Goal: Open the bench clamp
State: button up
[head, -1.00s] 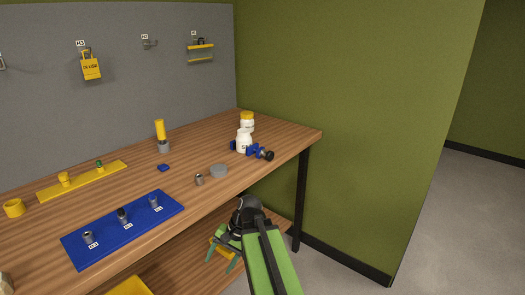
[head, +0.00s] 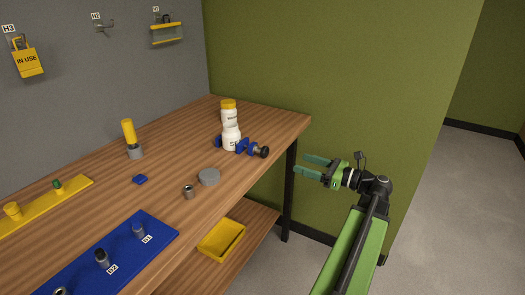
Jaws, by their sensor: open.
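The bench clamp (head: 241,146) is blue with a dark round knob (head: 264,152) on its right end. It sits near the far right end of the wooden bench. A white bottle with a yellow cap (head: 230,125) stands at the clamp, its lower part partly behind the blue jaws; I cannot tell whether the jaws touch it. My gripper (head: 313,165) is green, open and empty. It is to the right of the clamp, beyond the bench's right edge, with its fingers pointing left.
The wooden bench (head: 175,170) also holds a grey disc (head: 209,177), a small metal cup (head: 188,191), a blue mat (head: 160,237), a yellow strip (head: 76,190) and a yellow-topped tool (head: 129,133). A yellow tray (head: 222,240) is on the lower shelf. A green wall (head: 300,60) stands behind.

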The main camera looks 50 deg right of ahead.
aim_at(267, 153)
jog(key=x, duration=1.6)
jog(key=shift+w, duration=0.15)
jog(key=shift+c, duration=0.2)
grip_shut()
jog(key=shift+n, duration=1.6)
jog(key=shift+o, duration=0.2)
grip_release()
jog(key=shift+a, duration=0.1)
